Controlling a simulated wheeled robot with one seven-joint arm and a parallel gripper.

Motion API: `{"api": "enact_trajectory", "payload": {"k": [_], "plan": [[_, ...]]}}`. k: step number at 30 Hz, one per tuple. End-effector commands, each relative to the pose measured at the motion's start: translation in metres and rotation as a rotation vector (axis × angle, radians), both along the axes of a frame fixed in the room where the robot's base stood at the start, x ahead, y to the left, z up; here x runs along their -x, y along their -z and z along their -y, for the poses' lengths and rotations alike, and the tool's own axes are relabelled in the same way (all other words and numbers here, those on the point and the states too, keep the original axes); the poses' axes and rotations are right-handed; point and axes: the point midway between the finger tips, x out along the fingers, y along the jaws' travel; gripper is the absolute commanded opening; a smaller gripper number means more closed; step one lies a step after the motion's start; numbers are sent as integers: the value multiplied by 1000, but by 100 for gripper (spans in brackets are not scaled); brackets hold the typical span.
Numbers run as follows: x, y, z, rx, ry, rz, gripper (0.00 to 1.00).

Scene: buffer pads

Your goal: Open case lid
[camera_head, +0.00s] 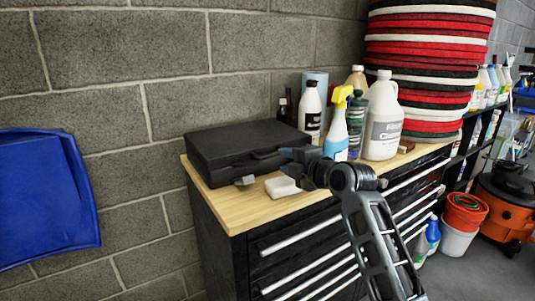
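The black case (243,148) lies flat on the wooden worktop (262,210), against the block wall. Its lid looks shut, and its handle is on the front side facing me. My gripper (289,163) is at the right front of the case, close to its front right corner. I cannot tell whether it touches the case. Its fingers are dark and small against the case, so their opening is unclear. My arm hides part of the worktop and the drawers.
A small white object (283,187) lies on the worktop below my gripper. A spray bottle (336,130), a white jug (383,120) and other bottles stand right of the case. A stack of red, black and white pads (428,65) rises behind them.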

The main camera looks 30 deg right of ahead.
Motion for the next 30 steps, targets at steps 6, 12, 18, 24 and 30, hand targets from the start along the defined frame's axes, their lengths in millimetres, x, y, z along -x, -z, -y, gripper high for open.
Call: {"api": "enact_trajectory", "payload": {"k": [6, 12, 18, 24, 30], "plan": [[-29, 4, -2, 0, -1, -1, 39], [-55, 11, -3, -2, -1, -1, 39], [-70, 15, -3, -2, 0, -1, 39], [-72, 16, -3, -2, 0, 0, 39], [-72, 16, -3, -2, 0, 0, 31]]}}
